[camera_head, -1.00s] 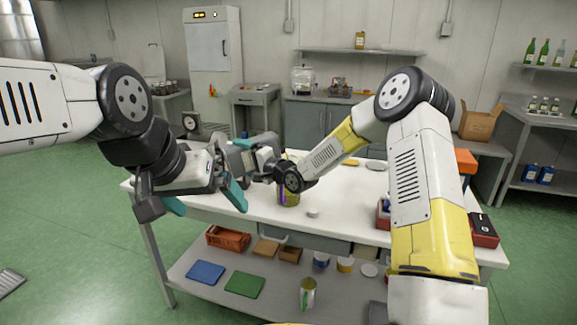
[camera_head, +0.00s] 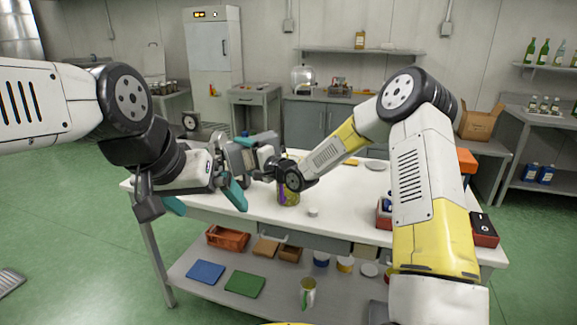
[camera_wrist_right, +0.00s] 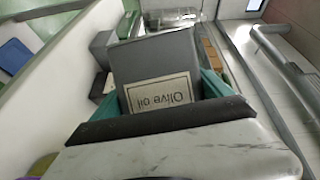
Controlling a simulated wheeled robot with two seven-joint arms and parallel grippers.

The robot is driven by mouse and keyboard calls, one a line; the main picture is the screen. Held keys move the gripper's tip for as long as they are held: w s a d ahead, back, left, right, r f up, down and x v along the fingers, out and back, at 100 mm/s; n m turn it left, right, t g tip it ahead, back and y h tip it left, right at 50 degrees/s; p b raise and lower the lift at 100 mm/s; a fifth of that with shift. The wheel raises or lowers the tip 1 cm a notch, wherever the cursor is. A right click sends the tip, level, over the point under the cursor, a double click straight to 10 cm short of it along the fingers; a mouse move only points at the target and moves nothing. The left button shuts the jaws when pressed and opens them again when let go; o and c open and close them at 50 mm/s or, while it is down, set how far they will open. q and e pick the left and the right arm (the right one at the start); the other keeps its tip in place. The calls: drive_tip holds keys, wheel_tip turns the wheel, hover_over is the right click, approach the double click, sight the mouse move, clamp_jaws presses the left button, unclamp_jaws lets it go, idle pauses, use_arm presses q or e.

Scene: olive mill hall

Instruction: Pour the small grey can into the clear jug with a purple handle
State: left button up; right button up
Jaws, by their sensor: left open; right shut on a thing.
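The small grey can (camera_wrist_right: 158,58), with an "Olive oil" label, is between the teal fingers of my right gripper (camera_wrist_right: 162,95). In the head view the can (camera_head: 233,158) is partly hidden behind my left gripper and looks slightly tilted. The jug (camera_head: 291,198) with a purple handle stands on the white table, right of the can, with yellow-green contents showing. My right wrist hides its upper part. My right gripper (camera_head: 250,150) is shut on the can, left of the jug. My left gripper (camera_head: 205,205) is open and empty, nearer the camera and left of the jug.
A small white round piece (camera_head: 313,212) lies near the jug. Red boxes (camera_head: 484,231) stand at the table's right end. The table front between jug and red boxes is mostly clear.

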drive_tip(key=shift+r+m, duration=0.3)
drive_tip(key=shift+r, duration=0.25)
idle(1.3)
